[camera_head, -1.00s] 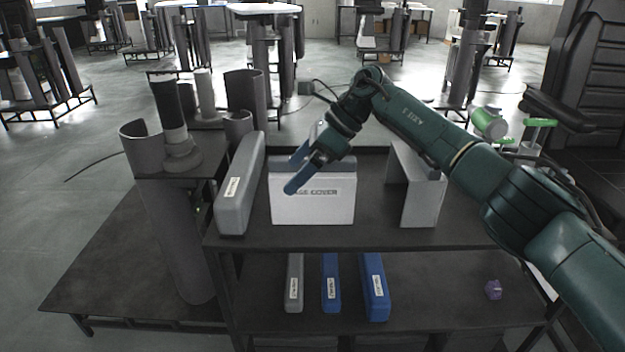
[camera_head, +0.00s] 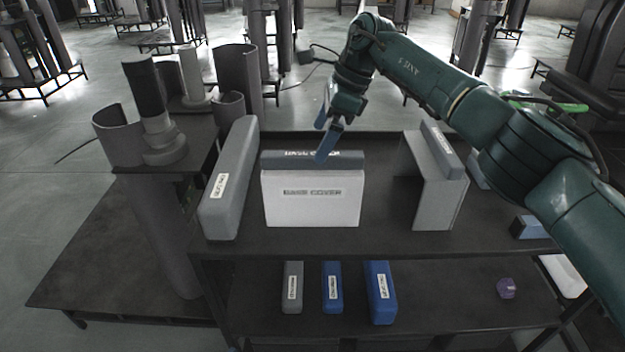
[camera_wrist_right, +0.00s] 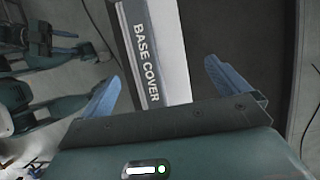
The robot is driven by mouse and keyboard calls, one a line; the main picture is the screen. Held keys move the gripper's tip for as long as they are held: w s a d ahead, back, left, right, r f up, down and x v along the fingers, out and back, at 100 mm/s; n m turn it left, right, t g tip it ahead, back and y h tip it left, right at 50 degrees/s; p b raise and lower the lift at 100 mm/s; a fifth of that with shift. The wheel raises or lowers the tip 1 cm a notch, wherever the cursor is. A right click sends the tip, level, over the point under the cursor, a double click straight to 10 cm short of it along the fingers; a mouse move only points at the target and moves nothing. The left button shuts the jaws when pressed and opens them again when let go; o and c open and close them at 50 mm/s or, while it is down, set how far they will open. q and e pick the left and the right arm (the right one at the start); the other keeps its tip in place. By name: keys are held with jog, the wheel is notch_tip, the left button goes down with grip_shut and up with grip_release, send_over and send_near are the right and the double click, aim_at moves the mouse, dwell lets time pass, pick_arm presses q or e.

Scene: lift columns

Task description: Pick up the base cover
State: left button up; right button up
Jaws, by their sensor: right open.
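The base cover (camera_head: 312,198) is a white box with a grey top edge, standing upright on the upper shelf in the head view, its front lettered BASE COVER. My right gripper (camera_head: 327,140) is above its top edge, pointing down, with blue fingers. In the right wrist view, the base cover (camera_wrist_right: 158,50) lies between the open fingers of the right gripper (camera_wrist_right: 160,85), nearer the left finger. No grip on it shows; whether the fingertips reach past its top edge is hard to tell. My left gripper is not in view.
A long grey box (camera_head: 229,180) stands left of the cover, and a grey angled panel (camera_head: 437,185) stands to its right with a gap between. The lower shelf holds a grey box (camera_head: 292,287), blue boxes (camera_head: 380,292) and a purple piece (camera_head: 506,288).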

aim_at(313, 151)
jog(key=x, duration=0.4)
jog(key=shift+s+a+f+p, duration=0.1)
jog(key=shift+a+f+p, duration=0.15)
jog(key=shift+f+p, duration=0.1)
jog(key=shift+f, duration=0.25)
jog(key=shift+f, duration=0.2)
jog(key=shift+c, duration=0.4)
